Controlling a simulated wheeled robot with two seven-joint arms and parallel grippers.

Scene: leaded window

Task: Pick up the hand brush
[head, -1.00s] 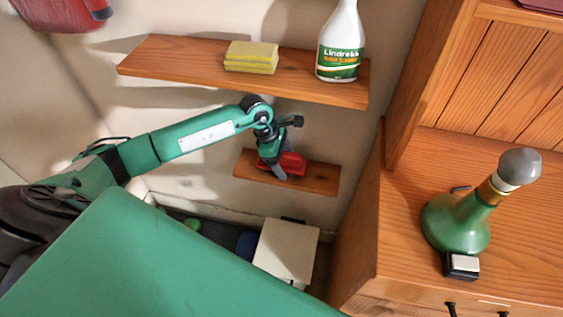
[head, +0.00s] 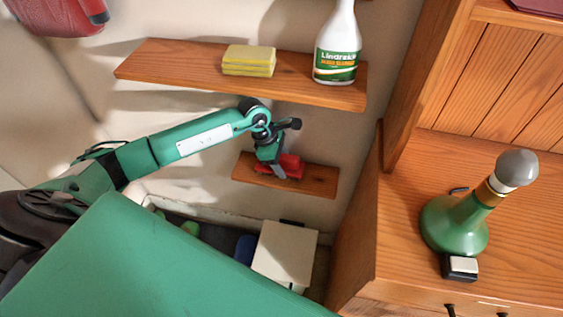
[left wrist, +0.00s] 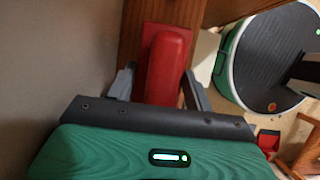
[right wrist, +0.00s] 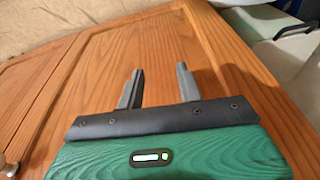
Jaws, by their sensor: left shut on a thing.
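The hand brush (head: 291,166) is red and lies on the small lower wooden shelf (head: 318,181) in the head view. My left gripper (head: 274,170) reaches down to it from above and is shut on it. In the left wrist view the red brush (left wrist: 167,62) sits between the two grey fingers, its far end pointing away from the palm. Its underside is hidden, so I cannot tell whether it still touches the shelf. My right gripper (right wrist: 155,85) shows only in its own wrist view, open and empty in front of wooden panelling (right wrist: 90,85).
Above is a longer shelf (head: 180,65) with yellow sponges (head: 249,60) and a spray bottle (head: 337,50). On the right, a green flask-shaped thing (head: 450,225) and a small black box (head: 460,267) stand on a wooden cabinet (head: 520,250). A pale box (head: 285,250) is below the lower shelf.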

